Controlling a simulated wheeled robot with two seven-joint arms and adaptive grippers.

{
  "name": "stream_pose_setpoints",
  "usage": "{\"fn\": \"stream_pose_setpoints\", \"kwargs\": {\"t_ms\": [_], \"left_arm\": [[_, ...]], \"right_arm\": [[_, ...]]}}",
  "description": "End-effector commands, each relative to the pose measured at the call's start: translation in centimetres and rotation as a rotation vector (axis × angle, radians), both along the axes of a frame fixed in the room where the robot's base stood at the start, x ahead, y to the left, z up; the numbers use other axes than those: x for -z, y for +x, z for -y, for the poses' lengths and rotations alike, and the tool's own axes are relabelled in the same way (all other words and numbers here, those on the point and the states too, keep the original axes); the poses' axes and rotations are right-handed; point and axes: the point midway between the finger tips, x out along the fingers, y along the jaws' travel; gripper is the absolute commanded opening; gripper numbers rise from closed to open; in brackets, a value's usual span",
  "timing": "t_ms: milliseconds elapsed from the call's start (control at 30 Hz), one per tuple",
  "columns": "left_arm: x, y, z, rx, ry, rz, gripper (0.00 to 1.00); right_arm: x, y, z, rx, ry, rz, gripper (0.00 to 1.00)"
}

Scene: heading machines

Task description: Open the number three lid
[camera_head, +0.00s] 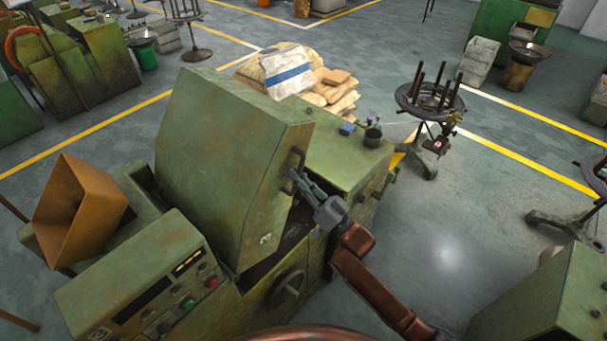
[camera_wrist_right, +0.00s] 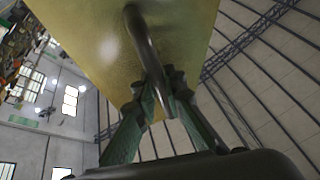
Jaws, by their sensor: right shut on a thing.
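The number three lid (camera_head: 232,150) is a large worn green metal cover on the machine in the middle of the head view, with a "3" near its lower right edge. It stands tilted up, with a dark gap below its lower edge. My right gripper (camera_head: 301,181) is at the handle (camera_head: 296,162) on the lid's right side. In the right wrist view its green fingers (camera_wrist_right: 159,92) are shut around the dark curved handle (camera_wrist_right: 141,42), against the yellow-green lid surface (camera_wrist_right: 90,35). My left gripper is not in view.
A control panel (camera_head: 150,290) with buttons and a brown hopper (camera_head: 78,210) are at the left front. A handwheel (camera_head: 286,289) sits below the lid. Sacks (camera_head: 290,72) lie behind the machine. A round rack (camera_head: 430,100) stands right; open floor (camera_head: 450,230) lies beyond my right arm.

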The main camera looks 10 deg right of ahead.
Motion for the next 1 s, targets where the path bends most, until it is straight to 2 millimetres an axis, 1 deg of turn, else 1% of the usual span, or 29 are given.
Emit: {"fn": "stream_pose_setpoints", "kwargs": {"t_ms": [33, 433, 467, 700, 1000], "left_arm": [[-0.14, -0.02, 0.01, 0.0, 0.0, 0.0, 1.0], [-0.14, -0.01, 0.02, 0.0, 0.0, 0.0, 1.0], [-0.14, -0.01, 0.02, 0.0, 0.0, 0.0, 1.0], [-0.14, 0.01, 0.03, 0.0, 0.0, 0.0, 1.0], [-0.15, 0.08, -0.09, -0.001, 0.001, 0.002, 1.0]], "right_arm": [[-0.39, -0.06, -0.01, 0.001, -0.002, 0.007, 0.0], [-0.33, -0.14, -0.15, 0.0, -0.005, 0.008, 0.0], [-0.32, -0.14, -0.15, 0.0, -0.005, 0.008, 0.12], [-0.22, -0.15, -0.18, 0.0, -0.006, 0.005, 0.28], [-0.08, -0.24, -0.1, 0.0, -0.006, 0.004, 0.29]]}}
